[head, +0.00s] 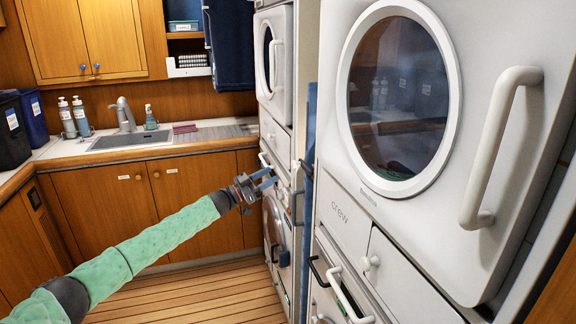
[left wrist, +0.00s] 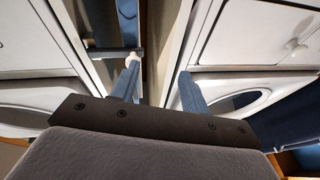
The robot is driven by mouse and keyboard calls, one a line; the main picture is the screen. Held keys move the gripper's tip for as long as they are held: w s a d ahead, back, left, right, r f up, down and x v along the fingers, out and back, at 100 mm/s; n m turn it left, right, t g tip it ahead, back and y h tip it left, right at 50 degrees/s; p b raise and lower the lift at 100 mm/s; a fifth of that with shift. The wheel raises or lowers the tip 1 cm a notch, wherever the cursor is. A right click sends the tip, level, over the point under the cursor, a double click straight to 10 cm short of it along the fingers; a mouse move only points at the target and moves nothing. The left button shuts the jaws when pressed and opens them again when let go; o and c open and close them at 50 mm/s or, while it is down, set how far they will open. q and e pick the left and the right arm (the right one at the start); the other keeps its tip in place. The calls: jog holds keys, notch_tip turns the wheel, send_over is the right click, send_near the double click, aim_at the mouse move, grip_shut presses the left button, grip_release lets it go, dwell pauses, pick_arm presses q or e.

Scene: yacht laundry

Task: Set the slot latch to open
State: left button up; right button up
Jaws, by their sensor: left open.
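My left gripper (head: 268,178) reaches in from the left in the head view, in front of the narrow gap between the two white machine stacks. Its two blue-grey fingers (left wrist: 157,88) are apart, with nothing between them. What looks like the slot latch, a small lever with a pale tip (left wrist: 134,58), shows just beyond the left finger in the left wrist view. I cannot tell whether the finger touches it, or how the latch is set. A blue upright panel (head: 309,130) stands in the gap. My right gripper is not in view.
The near stack has a large round door (head: 402,95) and a thick white handle (head: 497,145) at the right. The far stack (head: 275,60) stands beyond the gap. A counter with a sink (head: 130,141) lies at the back left. The wooden floor (head: 190,295) is clear.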

aim_at(292, 164)
pick_arm(q)
jog(key=d+r+g+p, duration=0.1)
jog(key=d, duration=0.1)
jog(key=d+r+g+h, duration=0.1)
jog(key=d+r, duration=0.1)
jog(key=s+d+r+h+p, duration=0.1)
jog(key=d, duration=0.2)
jog(key=shift+r+g+p, duration=0.3)
jog(key=shift+g+p, duration=0.05)
jog(key=shift+g, duration=0.05)
jog(key=shift+w+d, duration=0.1)
jog(key=shift+d, duration=0.25)
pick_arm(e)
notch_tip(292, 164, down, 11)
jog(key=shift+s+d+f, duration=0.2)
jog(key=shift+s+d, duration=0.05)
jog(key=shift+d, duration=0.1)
pick_arm(q)
grip_shut()
